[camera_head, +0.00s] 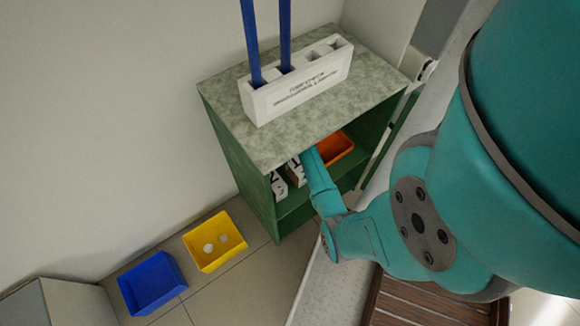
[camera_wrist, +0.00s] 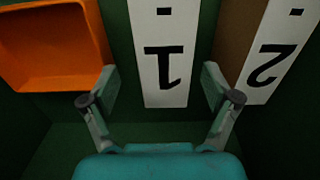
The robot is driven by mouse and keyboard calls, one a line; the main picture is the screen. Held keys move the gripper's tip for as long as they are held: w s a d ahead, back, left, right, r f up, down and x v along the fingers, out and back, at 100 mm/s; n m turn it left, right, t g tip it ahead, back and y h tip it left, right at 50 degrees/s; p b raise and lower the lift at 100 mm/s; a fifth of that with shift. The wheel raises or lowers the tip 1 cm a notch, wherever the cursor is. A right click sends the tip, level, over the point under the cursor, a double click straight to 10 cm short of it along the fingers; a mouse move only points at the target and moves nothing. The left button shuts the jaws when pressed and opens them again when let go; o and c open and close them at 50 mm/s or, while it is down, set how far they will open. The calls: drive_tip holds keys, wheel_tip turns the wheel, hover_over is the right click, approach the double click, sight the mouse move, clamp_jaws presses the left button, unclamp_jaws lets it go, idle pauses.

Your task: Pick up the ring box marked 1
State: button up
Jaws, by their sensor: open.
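The ring box marked 1 (camera_wrist: 164,70) shows in the wrist view as a white face with a black 1, appearing upside down. It lies between and beyond the two fingers of my gripper (camera_wrist: 160,94), which is open and empty. In the head view the box (camera_head: 295,172) is partly hidden by my arm inside the green cabinet. The white box marked 2 (camera_wrist: 276,55) stands to its right in the wrist view, close to the right finger. It also shows in the head view (camera_head: 279,187). My fingertips are hidden in the head view.
An orange bin (camera_wrist: 60,45) is left of box 1 in the wrist view, near the left finger. The green cabinet (camera_head: 245,165) carries a white rod holder (camera_head: 300,85) with two blue rods. Yellow (camera_head: 215,241) and blue (camera_head: 152,284) bins stand on the floor.

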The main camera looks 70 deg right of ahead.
drive_tip(key=f, duration=0.6)
drive_tip(key=shift+a+f, duration=0.25)
drive_tip(key=shift+a, duration=0.05)
drive_tip(key=c, duration=1.4)
drive_tip(key=shift+o, duration=0.2)
drive_tip(key=shift+r, duration=0.15)
